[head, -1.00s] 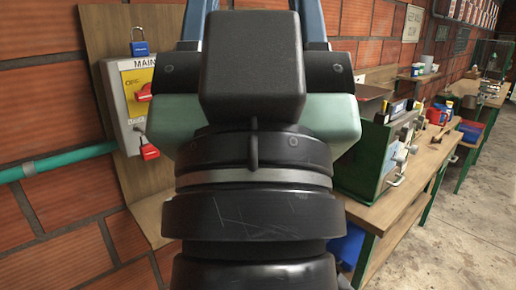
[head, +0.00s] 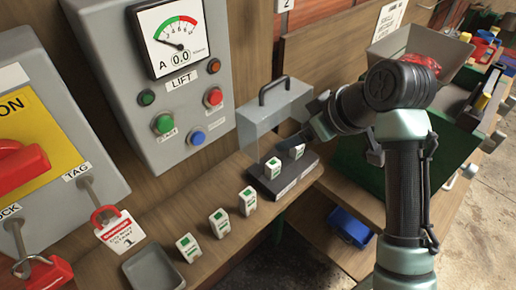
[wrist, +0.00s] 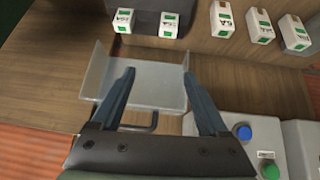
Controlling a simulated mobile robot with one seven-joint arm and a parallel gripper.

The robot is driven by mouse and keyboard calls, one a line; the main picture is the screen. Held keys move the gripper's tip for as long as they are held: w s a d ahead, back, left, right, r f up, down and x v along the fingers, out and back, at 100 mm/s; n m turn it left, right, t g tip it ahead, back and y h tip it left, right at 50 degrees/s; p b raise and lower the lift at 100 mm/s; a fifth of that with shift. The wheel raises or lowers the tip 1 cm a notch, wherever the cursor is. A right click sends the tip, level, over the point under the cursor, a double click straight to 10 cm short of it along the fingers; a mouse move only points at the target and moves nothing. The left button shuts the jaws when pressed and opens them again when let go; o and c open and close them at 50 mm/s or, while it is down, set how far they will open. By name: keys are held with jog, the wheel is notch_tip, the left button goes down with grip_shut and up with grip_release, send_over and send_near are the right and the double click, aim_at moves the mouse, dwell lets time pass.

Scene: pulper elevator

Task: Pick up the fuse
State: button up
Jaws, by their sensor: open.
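White fuses with green labels stand on the wooden shelf in the head view, at the left (head: 187,247), the middle (head: 219,222) and the right (head: 247,200). Two more, one in front (head: 272,168) and one behind (head: 297,151), sit on a dark base (head: 290,186). A grey see-through cover (head: 262,120) with a black handle stands at the base's back. My gripper (head: 290,140) is close above the base, its fingertips partly hidden. In the wrist view my gripper (wrist: 159,73) is open and empty over the cover (wrist: 150,92), with the fuses (wrist: 168,25) beyond the fingertips.
The LIFT panel (head: 175,85) and a lockout box (head: 40,130) are on the left. A grey tray (head: 152,268) sits at the shelf's near end. A bench with a green machine (head: 365,165) stands at the right; a blue bin (head: 350,226) is below.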

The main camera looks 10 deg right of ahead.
notch_tip(320, 180, down, 2)
jog(key=s+g, duration=0.1)
jog(key=p, duration=0.2)
send_near(274, 163)
notch_tip(274, 163, down, 2)
jog(key=w, duration=0.1)
jog(key=shift+a+p+x, duration=0.15)
jog(key=shift+p+x, duration=0.25)
jog(key=shift+x, duration=1.25)
jog(key=shift+a+p+x, duration=0.15)
jog(key=shift+p+x, duration=0.2)
jog(key=shift+x, duration=1.35)
jog(key=shift+r, duration=0.1)
grip_shut()
